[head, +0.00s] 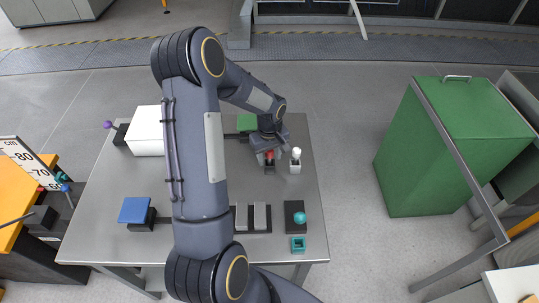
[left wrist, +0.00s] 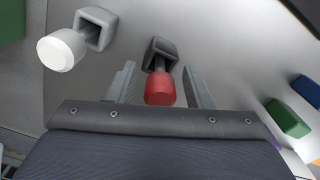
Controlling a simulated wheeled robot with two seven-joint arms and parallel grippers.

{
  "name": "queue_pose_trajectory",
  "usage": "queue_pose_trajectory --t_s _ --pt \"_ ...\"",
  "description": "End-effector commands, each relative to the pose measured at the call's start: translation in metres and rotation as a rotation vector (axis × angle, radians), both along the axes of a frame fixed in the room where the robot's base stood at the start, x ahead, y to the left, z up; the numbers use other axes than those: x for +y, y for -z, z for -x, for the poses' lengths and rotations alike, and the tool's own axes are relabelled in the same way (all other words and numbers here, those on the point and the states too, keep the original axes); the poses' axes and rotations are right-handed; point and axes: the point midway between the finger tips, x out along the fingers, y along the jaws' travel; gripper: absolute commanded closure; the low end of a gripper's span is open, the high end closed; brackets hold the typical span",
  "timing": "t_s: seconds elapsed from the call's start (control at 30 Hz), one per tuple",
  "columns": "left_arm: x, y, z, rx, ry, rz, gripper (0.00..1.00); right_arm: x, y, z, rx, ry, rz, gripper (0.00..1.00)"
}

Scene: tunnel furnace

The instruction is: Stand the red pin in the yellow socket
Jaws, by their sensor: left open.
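The red pin (head: 270,155) stands in a dark socket (head: 269,168) at the right part of the grey table. In the left wrist view the red pin (left wrist: 160,88) lies between the two fingers of my left gripper (left wrist: 160,80), with the dark socket (left wrist: 162,48) beyond it. The fingers are open, with a gap on each side of the pin. In the head view my left gripper (head: 269,150) is over the pin and partly hides it. I see no yellow socket; my arm hides part of the table. My right gripper is not in view.
A white pin (head: 296,152) in a pale socket stands just right of the red pin. A green block (head: 247,122) is behind. A teal pin (head: 300,218) on a dark block and an empty teal socket (head: 298,244) are at the front right. A blue block (head: 134,209) is at left.

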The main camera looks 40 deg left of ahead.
Motion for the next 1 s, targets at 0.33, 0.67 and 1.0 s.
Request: queue_pose_trajectory --t_s 0.33,0.67,1.0 --pt "0.000 -0.053 -0.001 -0.006 -0.001 -0.003 0.54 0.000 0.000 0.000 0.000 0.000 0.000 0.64" --pt "0.000 -0.112 -0.001 -0.004 -0.001 -0.001 0.54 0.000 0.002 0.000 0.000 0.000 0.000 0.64" --pt "-0.030 -0.168 0.034 -0.103 0.158 0.041 0.54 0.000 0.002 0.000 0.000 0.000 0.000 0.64"
